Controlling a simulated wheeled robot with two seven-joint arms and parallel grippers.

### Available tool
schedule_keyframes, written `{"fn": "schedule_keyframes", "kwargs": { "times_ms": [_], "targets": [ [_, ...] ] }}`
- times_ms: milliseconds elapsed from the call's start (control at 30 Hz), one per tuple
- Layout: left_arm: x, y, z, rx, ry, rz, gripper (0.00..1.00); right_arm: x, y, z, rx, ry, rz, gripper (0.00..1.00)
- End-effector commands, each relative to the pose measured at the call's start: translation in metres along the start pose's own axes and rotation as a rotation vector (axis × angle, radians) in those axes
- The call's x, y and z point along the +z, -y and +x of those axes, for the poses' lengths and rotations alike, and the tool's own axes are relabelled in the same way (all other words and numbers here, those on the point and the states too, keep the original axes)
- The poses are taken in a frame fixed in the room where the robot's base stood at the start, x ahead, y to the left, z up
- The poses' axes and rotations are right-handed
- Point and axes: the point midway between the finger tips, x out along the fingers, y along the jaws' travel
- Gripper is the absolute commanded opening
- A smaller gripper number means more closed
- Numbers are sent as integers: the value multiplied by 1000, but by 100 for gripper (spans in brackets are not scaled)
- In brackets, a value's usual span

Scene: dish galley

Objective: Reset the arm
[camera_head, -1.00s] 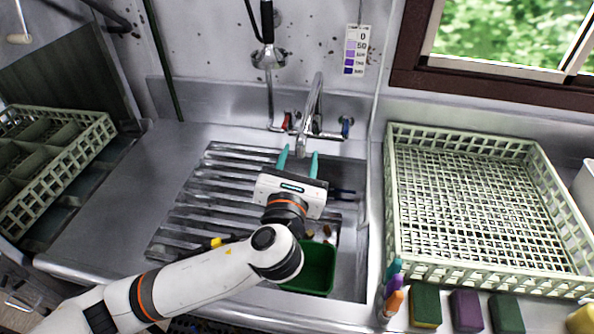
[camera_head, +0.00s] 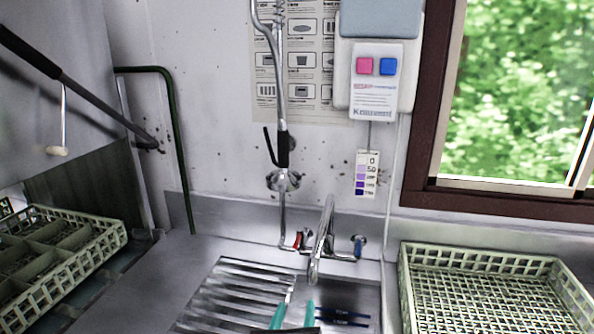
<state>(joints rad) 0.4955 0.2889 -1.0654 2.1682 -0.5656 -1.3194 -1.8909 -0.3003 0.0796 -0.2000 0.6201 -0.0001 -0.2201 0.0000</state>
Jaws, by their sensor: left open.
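My left gripper (camera_head: 293,316) shows only at the bottom edge of the head view. Its two teal fingers stand apart with nothing between them, over the sink (camera_head: 355,300) and beside the slatted metal rack (camera_head: 235,298). The rest of my left arm is below the picture. My right gripper is not in view.
The curved faucet (camera_head: 322,240) and a spray hose (camera_head: 282,120) stand behind the gripper. A pale crate (camera_head: 480,260) is at the right, and a divided crate (camera_head: 65,262) at the left. A dispenser (camera_head: 376,85) hangs on the wall beside the window (camera_head: 515,100).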

Motion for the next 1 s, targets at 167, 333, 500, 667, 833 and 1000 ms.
{"fn": "schedule_keyframes", "kwargs": {
  "times_ms": [167,333,500,667,833,1000],
  "targets": [
    [54,57,-24,-219,208,-716,41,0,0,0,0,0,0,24],
    [107,113,-63,-541,281,-1362,41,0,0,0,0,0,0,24],
    [152,161,-116,-899,210,-1871,41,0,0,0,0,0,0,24],
    [179,191,-160,-1169,69,-2168,41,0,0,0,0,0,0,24],
    [198,215,-204,-1409,-127,-2383,41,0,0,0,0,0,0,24],
    [228,231,-211,-1525,-237,-2458,41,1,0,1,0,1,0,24]
  ]
}}
